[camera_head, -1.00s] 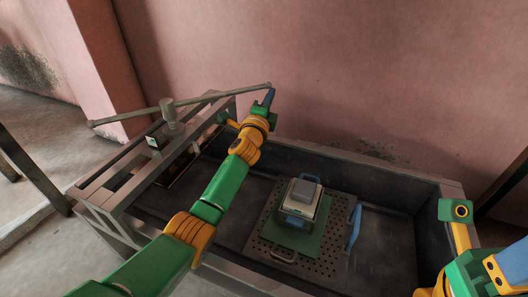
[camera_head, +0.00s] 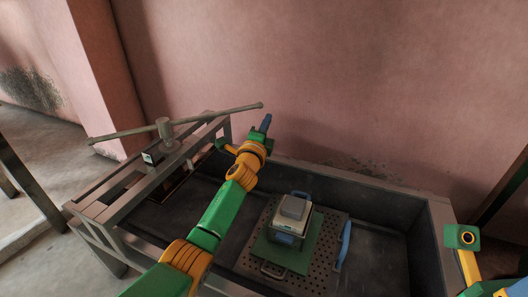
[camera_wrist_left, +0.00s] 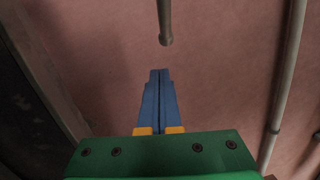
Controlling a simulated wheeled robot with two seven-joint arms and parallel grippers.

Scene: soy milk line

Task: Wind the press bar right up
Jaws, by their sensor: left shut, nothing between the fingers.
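The long grey press bar (camera_head: 215,115) runs across a hub (camera_head: 165,130) above the press frame at the left, its right end slightly higher in the picture. My left gripper (camera_head: 267,122) is just below the bar's right end, shut and empty, apparently apart from it. In the left wrist view, the blue fingers (camera_wrist_left: 158,100) are closed together, and a grey rod end (camera_wrist_left: 165,38) stands a short way beyond their tips. My right gripper's jaws are out of view; only parts of that arm show at the lower right.
A dark metal trough (camera_head: 385,205) stands along the pink wall (camera_head: 370,80). In it, a perforated plate (camera_head: 250,262) carries a green mat (camera_head: 268,250) with a pale box-like mould (camera_head: 291,222). A blue handle-like piece (camera_head: 344,243) lies at the plate's right. The trough's right part is clear.

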